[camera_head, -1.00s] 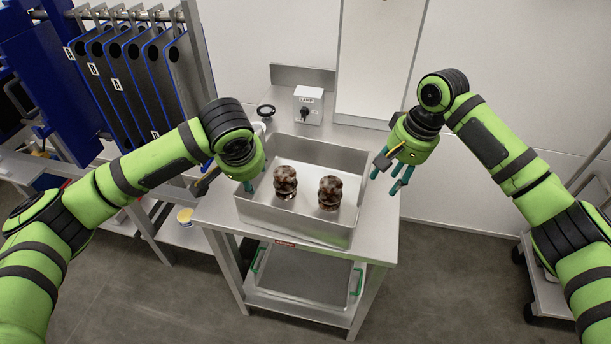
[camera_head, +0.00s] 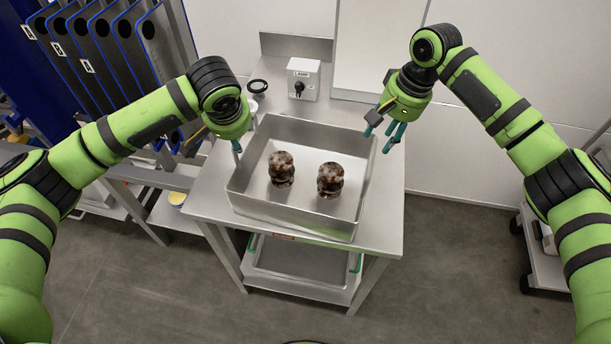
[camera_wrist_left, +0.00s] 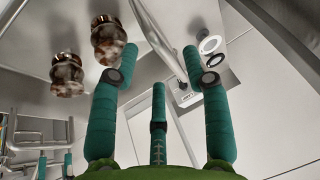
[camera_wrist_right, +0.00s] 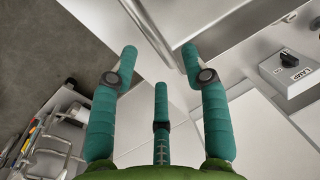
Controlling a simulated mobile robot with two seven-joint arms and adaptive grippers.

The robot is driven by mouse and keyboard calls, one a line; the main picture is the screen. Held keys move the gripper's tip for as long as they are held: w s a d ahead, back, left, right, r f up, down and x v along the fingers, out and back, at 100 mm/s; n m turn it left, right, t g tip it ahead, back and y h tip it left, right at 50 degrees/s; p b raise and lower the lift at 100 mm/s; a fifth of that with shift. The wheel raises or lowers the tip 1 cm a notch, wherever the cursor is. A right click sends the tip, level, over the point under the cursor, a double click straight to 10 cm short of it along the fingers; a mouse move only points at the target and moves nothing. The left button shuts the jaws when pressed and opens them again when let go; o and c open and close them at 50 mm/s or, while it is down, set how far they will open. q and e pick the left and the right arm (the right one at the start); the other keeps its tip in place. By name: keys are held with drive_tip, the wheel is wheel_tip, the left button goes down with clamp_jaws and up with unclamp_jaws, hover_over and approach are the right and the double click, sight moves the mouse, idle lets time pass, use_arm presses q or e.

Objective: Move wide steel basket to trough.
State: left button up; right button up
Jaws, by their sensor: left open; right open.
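A wide open steel container (camera_head: 292,218) sits on the steel table. It holds two brown-and-white mottled rounded objects (camera_head: 281,168) (camera_head: 330,180). A steel tray (camera_head: 303,286) with green handles lies on the table's lower shelf. I cannot tell for certain which one is the basket and which the trough. My left gripper (camera_head: 245,134) is open at the container's left back side. In the left wrist view the container's rim (camera_wrist_left: 160,38) runs between its fingers. My right gripper (camera_head: 384,133) is open at the right back side. Its fingers (camera_wrist_right: 158,58) show empty, and contact is unclear.
A control box (camera_head: 303,80) with a black knob and a dark ring (camera_head: 258,87) are behind the container. Blue-edged panels (camera_head: 110,50) hang in a rack at the left. A cart (camera_head: 545,255) stands at the right. The table's right front top (camera_head: 385,220) is bare.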

sight(239, 140)
use_arm(q)
drive_tip(key=shift+x, duration=2.25)
use_arm(e)
drive_tip(key=shift+w+a+f, duration=0.1)
drive_tip(key=shift+a+f, duration=0.1)
drive_tip(key=shift+f, duration=0.95)
drive_tip(key=shift+w+a+f, duration=0.1)
drive_tip(key=shift+a+f, duration=0.1)
drive_tip(key=shift+f, duration=0.9)
use_arm(q)
clamp_jaws()
use_arm(e)
drive_tip(key=shift+s, duration=0.1)
clamp_jaws()
